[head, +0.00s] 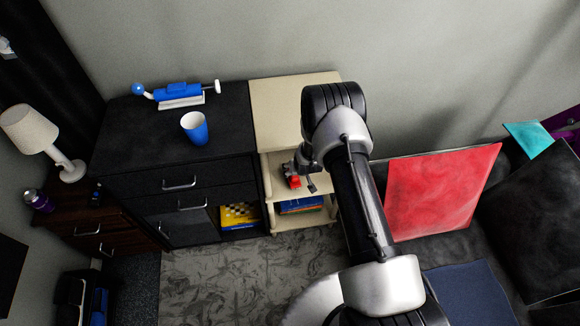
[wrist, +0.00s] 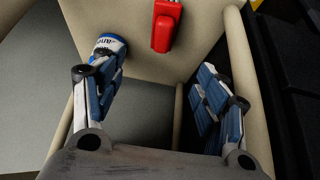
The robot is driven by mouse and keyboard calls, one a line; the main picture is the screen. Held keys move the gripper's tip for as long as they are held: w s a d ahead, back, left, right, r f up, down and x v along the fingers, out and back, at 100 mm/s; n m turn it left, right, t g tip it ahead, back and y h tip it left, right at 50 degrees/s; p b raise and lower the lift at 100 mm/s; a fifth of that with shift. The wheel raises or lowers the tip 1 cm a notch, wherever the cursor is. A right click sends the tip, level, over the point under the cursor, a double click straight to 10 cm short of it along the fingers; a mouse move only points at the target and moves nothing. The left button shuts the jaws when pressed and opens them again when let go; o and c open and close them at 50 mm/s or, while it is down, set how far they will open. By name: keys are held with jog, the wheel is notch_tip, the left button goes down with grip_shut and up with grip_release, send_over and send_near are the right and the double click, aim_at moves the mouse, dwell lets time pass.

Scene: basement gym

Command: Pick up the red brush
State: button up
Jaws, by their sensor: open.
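The red brush (head: 293,182) lies on the open upper shelf of the cream shelf unit (head: 282,163) in the head view. Its red body (wrist: 163,32) shows at the top of the wrist view, partly cut off by the frame edge, with a grey part along it. My gripper (head: 302,178) is at the front of that shelf, close to the brush. In the wrist view my gripper (wrist: 160,88) is open and empty, its fingers wide apart. The brush is beyond the fingertips, between their lines and apart from them.
A round blue-and-white container (wrist: 109,43) stands beside my left finger, very close to it. Cream posts (wrist: 240,60) flank the opening. A black cabinet (head: 150,130) with a blue cup (head: 195,128) adjoins the shelf. Board-game boxes (head: 300,205) lie below.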

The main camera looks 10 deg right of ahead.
aim_at(295, 178)
jog(key=b+x, duration=0.2)
jog(key=x, duration=0.3)
jog(key=b+x, duration=0.2)
jog(key=x, duration=0.4)
jog(key=shift+s+f+b, duration=0.2)
jog(key=shift+b, duration=0.15)
jog(key=shift+a+b+x, duration=0.15)
jog(key=shift+b+x, duration=0.8)
jog(key=shift+x, duration=0.6)
jog(key=shift+a+b+x, duration=0.15)
jog(key=shift+b+x, duration=0.8)
jog(key=shift+x, duration=0.65)
jog(key=shift+w+r, duration=0.15)
jog(key=shift+c, duration=0.3)
jog(key=c, duration=1.2)
jog(key=shift+r, duration=0.2)
